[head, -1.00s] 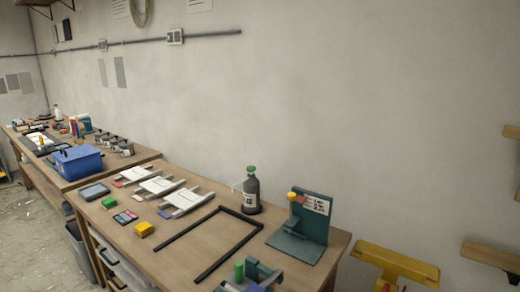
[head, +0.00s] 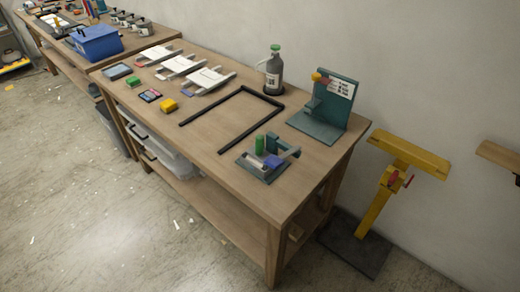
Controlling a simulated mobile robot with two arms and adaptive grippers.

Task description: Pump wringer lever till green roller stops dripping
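No wringer lever can be clearly told apart in the head view. A small green upright cylinder (head: 260,145) stands in a grey tray-like holder (head: 249,165) near the table's front right, beside a blue block (head: 272,161) and a grey-teal bracket (head: 284,154). It may be the green roller; drips are too small to see. A teal stand (head: 318,125) with an upright plate, a white label and a yellow-and-red part (head: 319,77) is behind it. Neither of my grippers is in view.
The wooden table (head: 222,140) also holds a dark open frame (head: 234,119), a grey green-capped bottle (head: 273,71), white panels on rails (head: 181,65) and a yellow block (head: 168,105). A yellow stand (head: 375,209) with red handles is right of the table. The floor in front is open.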

